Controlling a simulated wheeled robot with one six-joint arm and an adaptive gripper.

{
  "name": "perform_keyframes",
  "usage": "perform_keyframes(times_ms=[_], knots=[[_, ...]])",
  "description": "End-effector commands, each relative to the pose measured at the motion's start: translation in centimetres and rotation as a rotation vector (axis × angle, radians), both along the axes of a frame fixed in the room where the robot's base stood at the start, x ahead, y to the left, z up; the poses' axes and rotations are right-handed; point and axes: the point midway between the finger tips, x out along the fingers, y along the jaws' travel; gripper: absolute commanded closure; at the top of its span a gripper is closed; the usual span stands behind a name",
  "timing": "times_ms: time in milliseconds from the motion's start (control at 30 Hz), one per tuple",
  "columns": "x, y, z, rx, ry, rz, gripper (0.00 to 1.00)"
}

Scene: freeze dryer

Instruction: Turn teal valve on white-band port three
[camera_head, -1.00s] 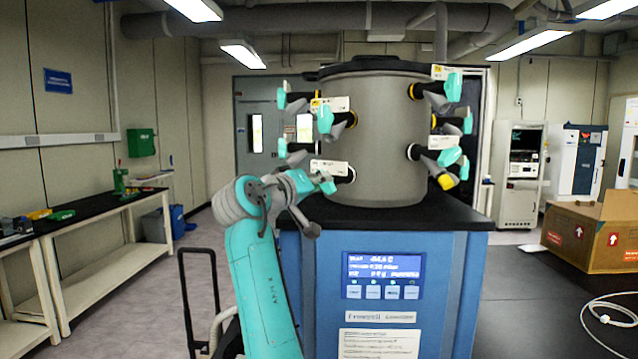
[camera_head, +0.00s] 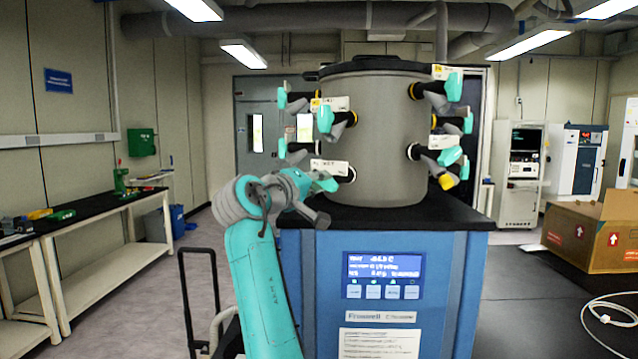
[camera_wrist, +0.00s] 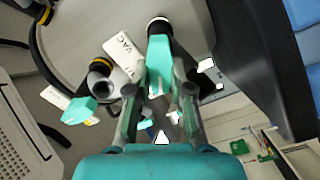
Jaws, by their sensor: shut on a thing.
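The teal valve (camera_head: 325,181) is on the lower front-left port of the grey drum (camera_head: 375,135). In the wrist view the teal valve (camera_wrist: 159,62) sits between the fingers, below a pale-banded dark collar (camera_wrist: 158,24). My gripper (camera_wrist: 160,95) is shut on this valve; the fingers lie along its two sides. In the head view my gripper (camera_head: 314,186) is at the drum's lower left, partly hidden by my wrist. A white tag (camera_wrist: 124,54) reading "VAC" is beside the held valve.
Another teal valve (camera_wrist: 79,110) with a yellow-banded port is left of my gripper in the wrist view. More teal valves (camera_head: 325,118) surround the drum. The blue dryer cabinet (camera_head: 390,270) stands below. A cardboard box (camera_head: 600,240) is at right.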

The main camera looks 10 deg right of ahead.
Motion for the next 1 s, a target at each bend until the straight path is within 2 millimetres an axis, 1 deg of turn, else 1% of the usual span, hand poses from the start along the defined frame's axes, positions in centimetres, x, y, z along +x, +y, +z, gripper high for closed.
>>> perform_keyframes(times_ms=[33,133,167,200,233,533,667,767,1000], knots=[[0.0,0.0,-0.3,0.001,0.006,-0.003,1.0],[0.0,0.0,-0.3,0.001,0.006,-0.003,1.0],[0.0,-0.1,-0.3,0.001,0.006,-0.003,0.72],[0.0,-0.1,-0.3,0.002,0.006,-0.003,0.62],[0.0,0.0,-0.3,0.001,0.005,-0.002,0.54],[0.0,0.0,-0.1,0.001,0.001,0.0,0.54],[-0.5,0.6,-0.1,0.001,0.001,0.0,0.54],[-1.3,1.6,-0.1,0.001,0.0,0.003,0.54],[-4.5,5.2,-0.1,0.002,0.0,0.002,0.54]])
